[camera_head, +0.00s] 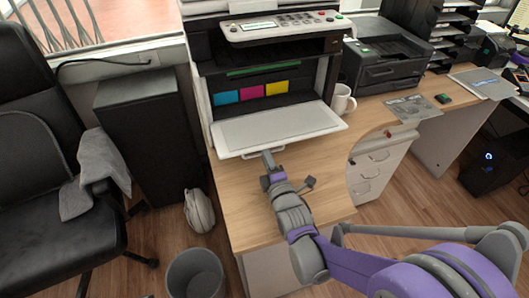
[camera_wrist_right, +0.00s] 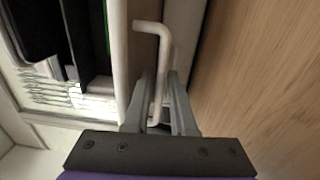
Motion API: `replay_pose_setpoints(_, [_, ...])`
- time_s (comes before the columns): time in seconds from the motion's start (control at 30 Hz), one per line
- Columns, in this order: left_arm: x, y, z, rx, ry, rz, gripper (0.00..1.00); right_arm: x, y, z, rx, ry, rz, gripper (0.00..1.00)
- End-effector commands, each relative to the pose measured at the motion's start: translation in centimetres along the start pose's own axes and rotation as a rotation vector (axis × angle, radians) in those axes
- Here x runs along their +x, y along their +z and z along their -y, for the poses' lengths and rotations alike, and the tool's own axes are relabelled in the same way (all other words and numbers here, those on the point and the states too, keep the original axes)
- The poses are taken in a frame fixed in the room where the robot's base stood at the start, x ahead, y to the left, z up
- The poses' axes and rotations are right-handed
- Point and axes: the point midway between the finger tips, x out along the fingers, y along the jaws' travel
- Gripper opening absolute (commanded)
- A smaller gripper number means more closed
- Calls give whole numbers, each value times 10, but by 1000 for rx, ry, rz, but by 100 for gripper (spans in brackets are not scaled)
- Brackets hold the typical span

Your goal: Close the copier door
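The copier (camera_head: 265,55) stands on the wooden desk with its front door (camera_head: 280,130) folded down, lying open as a pale, nearly level panel. Cyan, magenta and yellow blocks show in the opening behind it. My right gripper (camera_head: 268,158) is at the door's front edge, left of its middle. In the right wrist view, a pale bent handle (camera_wrist_right: 150,27) runs down between the two fingers (camera_wrist_right: 159,90), which sit close against both sides of it. The handle is largely hidden by the gripper in the head view. My left gripper is not in view.
A white mug (camera_head: 343,101) stands right of the door, near a black printer (camera_head: 385,58). Bare desk (camera_head: 240,205) lies before the door. A chair, dark cabinet (camera_head: 145,130) and grey bin (camera_head: 195,275) stand left, on the floor.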

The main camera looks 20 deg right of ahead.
Motion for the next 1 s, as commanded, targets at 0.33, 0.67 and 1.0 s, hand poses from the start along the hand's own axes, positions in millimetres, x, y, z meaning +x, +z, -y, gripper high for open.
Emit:
replay_pose_setpoints(0.33, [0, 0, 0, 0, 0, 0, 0, 0, 0, 0, 0, 0, 0, 0])
replay_pose_setpoints(0.67, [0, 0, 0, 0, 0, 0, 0, 0, 0, 0, 0, 0, 0, 0])
replay_pose_setpoints(1.0, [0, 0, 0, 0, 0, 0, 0, -1, 0, 0, 0, -1, 0, 0])
